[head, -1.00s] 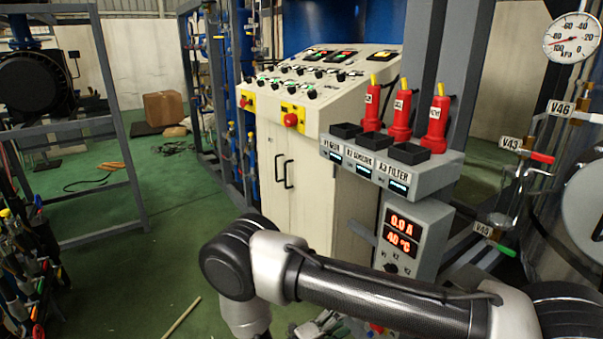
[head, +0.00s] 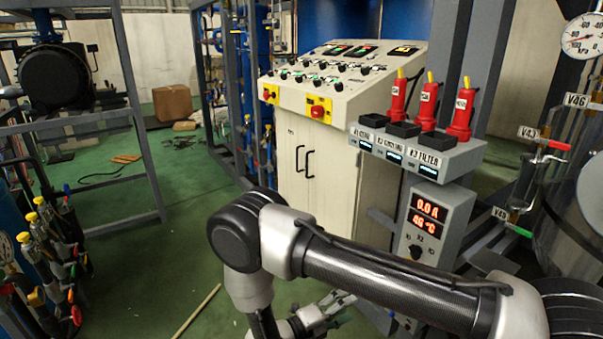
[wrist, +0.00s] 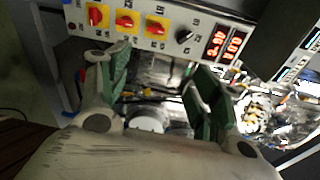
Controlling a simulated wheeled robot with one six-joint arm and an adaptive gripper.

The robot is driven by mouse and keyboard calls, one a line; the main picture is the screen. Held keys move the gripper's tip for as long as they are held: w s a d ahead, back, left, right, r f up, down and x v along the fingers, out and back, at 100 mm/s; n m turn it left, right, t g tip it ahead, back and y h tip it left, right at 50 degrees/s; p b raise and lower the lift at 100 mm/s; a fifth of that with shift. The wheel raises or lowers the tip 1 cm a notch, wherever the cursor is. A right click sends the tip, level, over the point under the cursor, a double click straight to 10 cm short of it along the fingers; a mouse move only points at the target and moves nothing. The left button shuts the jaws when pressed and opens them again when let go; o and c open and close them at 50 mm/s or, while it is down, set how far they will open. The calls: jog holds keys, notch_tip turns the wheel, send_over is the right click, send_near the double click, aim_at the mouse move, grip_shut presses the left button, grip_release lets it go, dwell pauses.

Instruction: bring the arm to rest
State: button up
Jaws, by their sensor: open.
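My arm crosses the lower part of the head view, bent at the elbow, with its forearm hanging down at the lower middle. My gripper (head: 330,308) shows only in part at the bottom edge of the head view. In the wrist view my gripper (wrist: 160,62) has its two greenish fingers spread well apart. Nothing is held between them. Beyond the fingers are a grey panel (wrist: 175,22) with red knobs on yellow plates and a blurred, cluttered area of shiny parts.
A control cabinet (head: 300,185) stands behind my arm. A grey unit (head: 425,158) with red-handled devices and a box with a red display (head: 432,225) are right of it. Valves and a gauge (head: 583,36) are far right.

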jog(key=w+d+r+m+g+y, duration=0.1)
jog(key=d+r+m+g+y, duration=0.35)
jog(key=r+m, duration=0.75)
jog(key=w+d+r+m+g+y, duration=0.1)
jog(key=d+r+m+g, duration=0.65)
jog(key=r, duration=0.85)
jog(key=s+d+r+m+t+y, duration=0.3)
jog(key=s+d+r+m+y, duration=0.2)
jog(key=s+r+m, duration=0.3)
jog(key=s+d+r+m+t+y, duration=0.4)
jog(key=s+d+r+m, duration=0.3)
jog(key=s+m, duration=0.3)
jog(key=r+m, duration=0.1)
jog(key=m, duration=0.2)
jog(key=shift+s+d+m+t+y, duration=0.3)
jog(key=shift+d+m+y, duration=0.05)
jog(key=shift+d, duration=0.05)
